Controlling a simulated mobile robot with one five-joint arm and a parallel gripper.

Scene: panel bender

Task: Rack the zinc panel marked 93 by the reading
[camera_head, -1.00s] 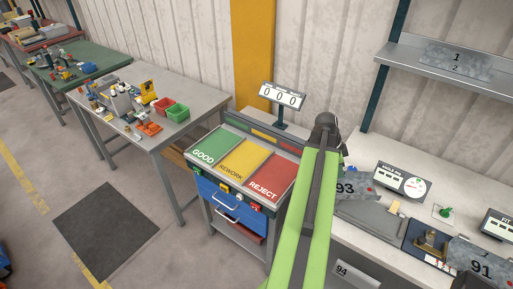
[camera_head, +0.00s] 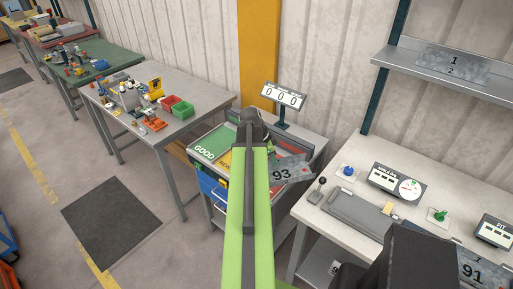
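The zinc panel marked 93 (camera_head: 283,174) is a grey mottled sheet, tilted, over the red section of the sorting rack (camera_head: 214,207). It sticks out to the right of my arm. My gripper (camera_head: 251,126) is at the arm's far end over the rack. Its fingers are hidden behind the arm, but the panel has travelled with it, so it is held. The rack has a green GOOD section (camera_head: 208,145), a yellow REWORK section (camera_head: 225,161) mostly covered, and a red section whose label is hidden.
A counter display (camera_head: 283,97) reading 000 stands behind the rack. The white bench (camera_head: 313,219) on the right carries a grey fixture (camera_head: 358,214) and a panel marked 91 (camera_head: 483,268). A grey table (camera_head: 187,121) with bins is left. The floor mat (camera_head: 111,221) is clear.

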